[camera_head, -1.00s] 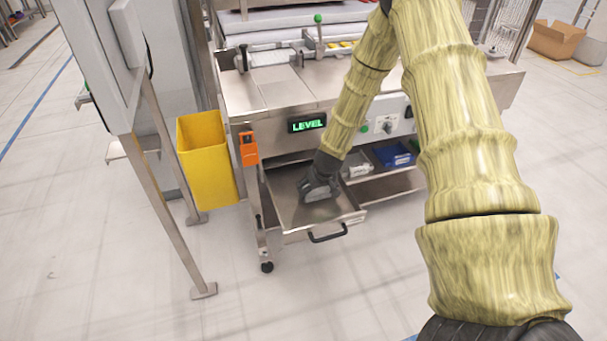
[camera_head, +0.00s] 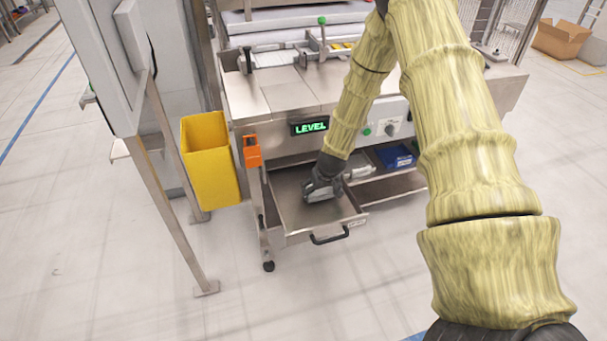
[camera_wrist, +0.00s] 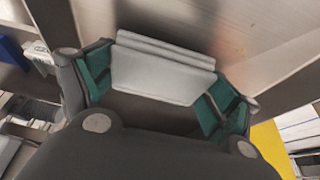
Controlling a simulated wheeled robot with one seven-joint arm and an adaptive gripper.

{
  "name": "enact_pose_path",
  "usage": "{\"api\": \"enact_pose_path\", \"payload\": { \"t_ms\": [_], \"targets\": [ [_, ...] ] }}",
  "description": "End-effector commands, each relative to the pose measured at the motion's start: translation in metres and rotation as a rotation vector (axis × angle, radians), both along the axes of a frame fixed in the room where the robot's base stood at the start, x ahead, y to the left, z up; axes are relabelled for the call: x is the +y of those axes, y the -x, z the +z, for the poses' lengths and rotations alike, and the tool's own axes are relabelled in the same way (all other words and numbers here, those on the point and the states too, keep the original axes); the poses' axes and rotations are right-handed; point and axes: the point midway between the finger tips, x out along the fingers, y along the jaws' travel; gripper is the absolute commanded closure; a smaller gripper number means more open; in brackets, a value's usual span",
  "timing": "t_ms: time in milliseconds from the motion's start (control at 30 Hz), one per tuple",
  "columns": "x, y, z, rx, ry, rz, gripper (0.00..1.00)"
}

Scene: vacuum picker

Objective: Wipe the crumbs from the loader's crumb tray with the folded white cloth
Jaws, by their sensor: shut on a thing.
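The crumb tray (camera_head: 290,222) is a shallow metal drawer, pulled out from under the loader (camera_head: 270,95). My gripper (camera_head: 322,190) is down inside the tray, over its right-middle part. In the wrist view my gripper (camera_wrist: 155,88) has its green-padded fingers shut on the folded white cloth (camera_wrist: 160,70). The cloth lies across between the fingers, close to or on the metal floor of the tray; whether it touches cannot be told. A faint brownish patch (camera_wrist: 240,45) shows on the metal beyond the cloth. Single crumbs are too small to make out in the head view.
A yellow bin (camera_head: 209,160) hangs left of the tray, with an orange device (camera_head: 252,152) beside it. A shelf right of the tray holds a blue box (camera_head: 394,157) and a pale item (camera_head: 360,168). The floor in front is clear.

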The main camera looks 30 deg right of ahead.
Motion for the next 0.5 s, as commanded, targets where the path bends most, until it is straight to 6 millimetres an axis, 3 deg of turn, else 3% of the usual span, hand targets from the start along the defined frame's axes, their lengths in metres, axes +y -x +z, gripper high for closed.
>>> {"api": "enact_pose_path", "payload": {
  "t_ms": [33, 500],
  "targets": [
    [0.000, -0.002, 0.017, -0.005, 0.001, 0.001, 0.46],
    [0.004, -0.005, 0.058, -0.005, 0.001, 0.006, 0.46]
  ]
}}
